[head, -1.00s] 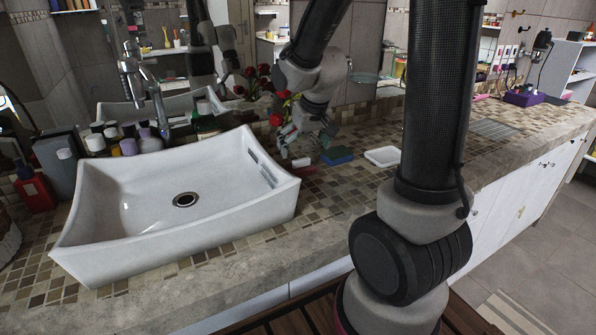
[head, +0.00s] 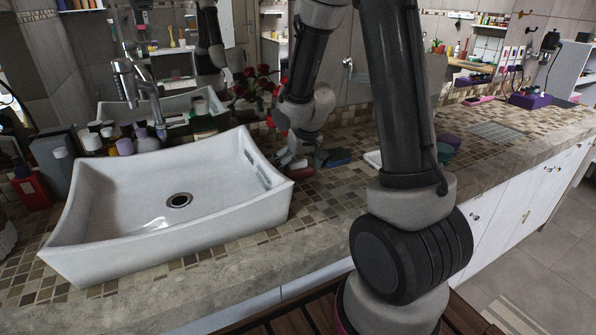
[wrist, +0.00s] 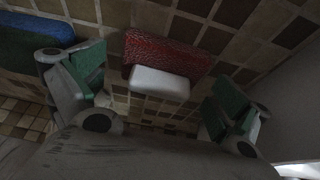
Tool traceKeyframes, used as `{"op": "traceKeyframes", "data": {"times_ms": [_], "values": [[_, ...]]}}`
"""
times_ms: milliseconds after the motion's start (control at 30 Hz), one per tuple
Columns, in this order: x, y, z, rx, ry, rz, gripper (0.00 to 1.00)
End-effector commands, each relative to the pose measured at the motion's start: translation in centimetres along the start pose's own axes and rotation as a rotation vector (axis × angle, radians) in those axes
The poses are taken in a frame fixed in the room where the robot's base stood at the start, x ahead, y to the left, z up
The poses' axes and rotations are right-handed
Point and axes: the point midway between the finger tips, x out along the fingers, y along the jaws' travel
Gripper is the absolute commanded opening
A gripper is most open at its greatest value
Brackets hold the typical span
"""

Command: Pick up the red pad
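The red pad (wrist: 168,51) lies on the tiled counter in the wrist view, with a white block-like part (wrist: 160,83) along its near side. In the head view only a sliver of the red pad (head: 303,173) shows, to the right of the sink; my gripper hides most of it. My gripper (wrist: 160,82) is open, its green-padded fingers on either side of the pad and apart from it. In the head view my gripper (head: 298,158) is low over the counter. I cannot tell its exact height above the pad.
A blue sponge (wrist: 35,38) lies just left of my left finger in the wrist view; it also shows in the head view (head: 338,157). The white sink (head: 110,215) stands close by on the left. A white dish (head: 373,159) is partly hidden behind my arm.

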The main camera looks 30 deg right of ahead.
Motion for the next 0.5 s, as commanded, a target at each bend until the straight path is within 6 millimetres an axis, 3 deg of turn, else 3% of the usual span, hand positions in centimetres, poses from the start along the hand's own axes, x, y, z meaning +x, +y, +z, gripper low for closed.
{"op": "traceKeyframes", "data": {"times_ms": [33, 200, 500], "values": [[-0.01, 0.0, 0.0, 0.0, 0.0, 0.0, 0.87], [-0.02, 0.0, 0.0, 0.0, 0.0, 0.0, 0.56], [-0.06, 0.01, -0.02, 0.0, 0.0, 0.0, 0.55]]}}
